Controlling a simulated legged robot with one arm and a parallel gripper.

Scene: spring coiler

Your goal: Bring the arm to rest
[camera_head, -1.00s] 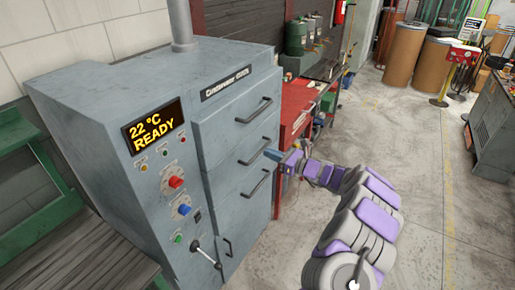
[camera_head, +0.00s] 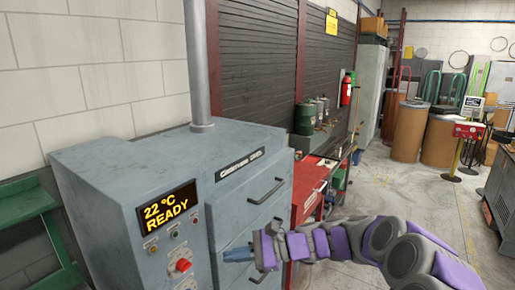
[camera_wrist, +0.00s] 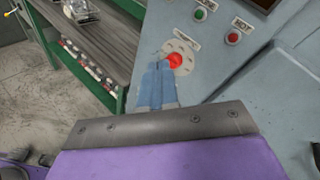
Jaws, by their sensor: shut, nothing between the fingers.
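My gripper (camera_head: 240,254) is at the end of my purple and grey arm, in front of the drawer side of the grey-blue oven (camera_head: 107,172) in the head view. Its blue fingers are shut and hold nothing. In the wrist view the shut gripper (camera_wrist: 160,72) points toward the oven's control panel (camera_wrist: 213,50), and its tips overlap a red knob (camera_wrist: 175,60) in the picture. I cannot tell whether they touch it. The oven display (camera_head: 166,210) reads 22 °C READY.
A red workbench (camera_head: 308,190) stands just beyond the oven. A green-framed bench (camera_head: 30,203) is at the left, and it also shows in the wrist view (camera_wrist: 112,45). Brown drums (camera_head: 409,132) stand far back.

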